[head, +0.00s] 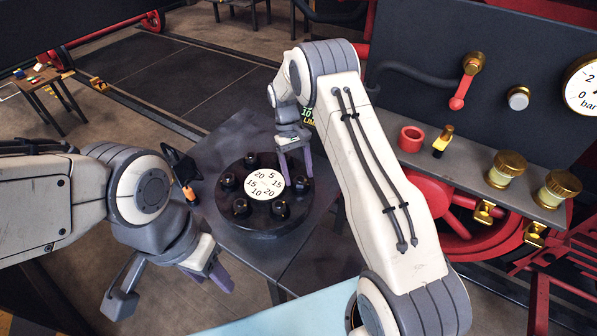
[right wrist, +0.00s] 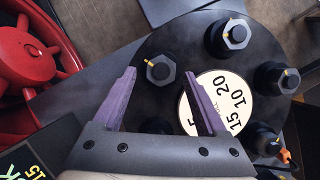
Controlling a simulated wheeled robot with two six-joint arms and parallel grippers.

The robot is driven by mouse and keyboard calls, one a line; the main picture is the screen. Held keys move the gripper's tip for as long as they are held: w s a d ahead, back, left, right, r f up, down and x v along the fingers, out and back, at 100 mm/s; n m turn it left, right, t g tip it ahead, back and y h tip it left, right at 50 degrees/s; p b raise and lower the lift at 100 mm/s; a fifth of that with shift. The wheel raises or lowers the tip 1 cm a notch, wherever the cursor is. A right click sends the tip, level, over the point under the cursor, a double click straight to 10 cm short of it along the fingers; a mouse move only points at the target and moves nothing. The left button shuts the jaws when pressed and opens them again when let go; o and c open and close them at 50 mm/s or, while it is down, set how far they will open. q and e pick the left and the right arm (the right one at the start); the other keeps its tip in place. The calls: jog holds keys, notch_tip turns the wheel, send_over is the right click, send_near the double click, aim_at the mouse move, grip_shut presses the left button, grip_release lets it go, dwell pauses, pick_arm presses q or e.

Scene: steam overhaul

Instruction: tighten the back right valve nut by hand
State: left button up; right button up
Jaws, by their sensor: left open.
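A round black flange (head: 264,228) carries a ring of dark hex nuts around a white numbered dial (head: 264,184). My right gripper (head: 296,174) is over the flange's right side, fingers pointing down. In the right wrist view its fingers (right wrist: 161,74) are apart, with a nut (right wrist: 159,69) between their tips and gaps showing on both sides. This nut has a yellow mark and lies on the flange's right side in the head view. Another nut is mostly hidden behind the gripper. My left gripper (head: 209,277) is open and empty, left of and nearer than the flange.
The flange stands on a grey table (head: 212,142). An orange-handled tool (head: 189,193) is at its left. At right, a shelf holds a red ring (head: 411,139) and brass-capped fittings (head: 506,168). Red wheelwork (head: 470,215) is below it. Open floor (head: 170,75) lies at the back left.

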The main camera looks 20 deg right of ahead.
jog(key=b+v, duration=0.2)
jog(key=v, duration=0.8)
jog(key=shift+r+b, duration=0.2)
jog(key=shift+b, duration=0.1)
jog(key=shift+w, duration=0.15)
